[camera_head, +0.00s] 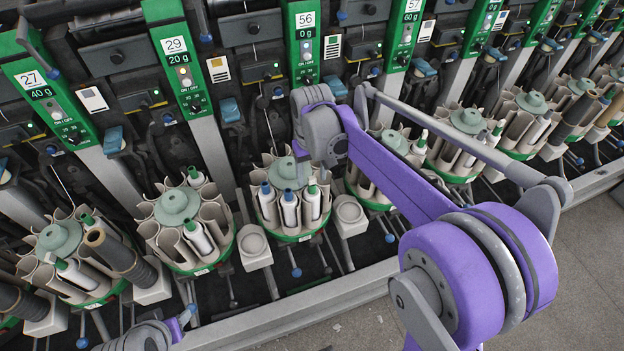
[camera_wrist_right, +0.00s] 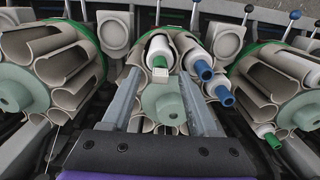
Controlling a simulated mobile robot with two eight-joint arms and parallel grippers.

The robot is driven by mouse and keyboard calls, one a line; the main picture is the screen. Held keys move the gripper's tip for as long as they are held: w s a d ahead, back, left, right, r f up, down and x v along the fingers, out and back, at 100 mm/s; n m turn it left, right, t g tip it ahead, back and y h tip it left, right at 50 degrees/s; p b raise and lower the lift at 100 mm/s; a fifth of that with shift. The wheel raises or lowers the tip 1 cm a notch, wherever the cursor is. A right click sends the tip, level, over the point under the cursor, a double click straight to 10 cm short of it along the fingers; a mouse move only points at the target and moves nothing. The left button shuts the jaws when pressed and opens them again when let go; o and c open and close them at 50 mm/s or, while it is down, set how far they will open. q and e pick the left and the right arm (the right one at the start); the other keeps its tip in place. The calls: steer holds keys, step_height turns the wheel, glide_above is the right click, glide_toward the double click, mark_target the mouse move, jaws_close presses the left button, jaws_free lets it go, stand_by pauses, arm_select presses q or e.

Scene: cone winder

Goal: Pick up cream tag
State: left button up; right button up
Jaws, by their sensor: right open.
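The middle magazine (camera_head: 263,218) holds white bobbins with blue and green tips, close around the right fingers. More magazines stand at both sides. A pale round-topped stand (camera_head: 254,247) is beside it. Knobbed levers stick out along the front. The floor (camera_head: 590,255) at right is clear.

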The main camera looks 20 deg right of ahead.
mark_target(312, 177)
steer(key=c, duration=0.9)
steer(key=shift+c, duration=0.2)
arm_select(q)
steer(key=r+p, duration=0.1)
steer(key=w+r+p, duration=0.1)
steer(key=r, duration=0.1)
steer(key=shift+r, duration=0.15)
arm_select(e)
step_height(312, 177, up, 13)
